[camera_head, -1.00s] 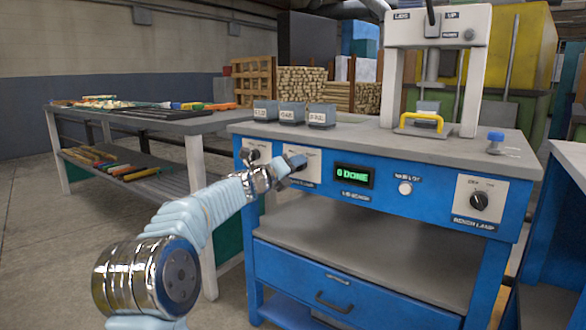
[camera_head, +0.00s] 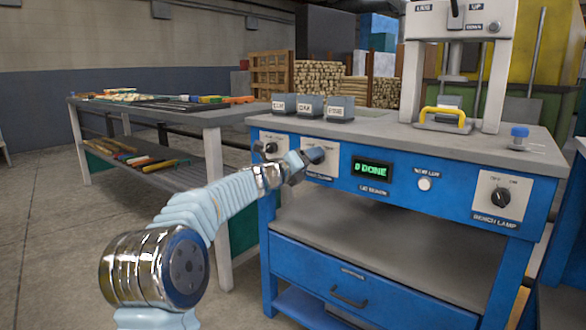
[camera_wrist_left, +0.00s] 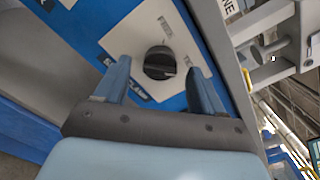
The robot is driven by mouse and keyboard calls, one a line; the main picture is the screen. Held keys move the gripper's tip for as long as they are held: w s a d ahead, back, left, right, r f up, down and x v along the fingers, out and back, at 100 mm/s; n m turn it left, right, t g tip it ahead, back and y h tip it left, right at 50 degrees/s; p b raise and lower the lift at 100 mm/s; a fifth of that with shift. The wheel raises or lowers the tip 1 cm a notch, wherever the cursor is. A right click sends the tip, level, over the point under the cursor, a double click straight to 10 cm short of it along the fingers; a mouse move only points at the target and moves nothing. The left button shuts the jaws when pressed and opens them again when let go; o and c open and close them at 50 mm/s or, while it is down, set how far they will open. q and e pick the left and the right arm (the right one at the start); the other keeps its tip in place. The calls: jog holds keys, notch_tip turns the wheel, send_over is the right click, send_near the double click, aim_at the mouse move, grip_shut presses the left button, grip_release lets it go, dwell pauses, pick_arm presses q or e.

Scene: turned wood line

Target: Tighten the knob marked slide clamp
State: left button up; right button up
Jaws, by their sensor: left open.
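A black knob (camera_wrist_left: 159,62) on a white plate (camera_wrist_left: 125,38) shows ahead of my left gripper (camera_wrist_left: 155,78) in the left wrist view. Its two blue fingers are open, one on each side of the knob in the picture; I see no contact. In the head view the left gripper (camera_head: 306,163) is at the second plate (camera_head: 327,171) from the left on the blue bench front and covers much of it. The label under this plate is too blurred and covered to read for certain. My right gripper is not in view.
Another knob (camera_head: 270,147) sits close on the left. A display (camera_head: 371,169) reading DONE, a white button (camera_head: 424,184) and the bench lamp knob (camera_head: 500,196) are to the right. A press with a yellow handle (camera_head: 444,114) and several grey bins (camera_head: 311,106) stand on top.

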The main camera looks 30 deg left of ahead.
pick_arm(q)
jog(key=s+a, duration=0.1)
jog(key=s, duration=1.1)
jog(key=shift+b, duration=0.35)
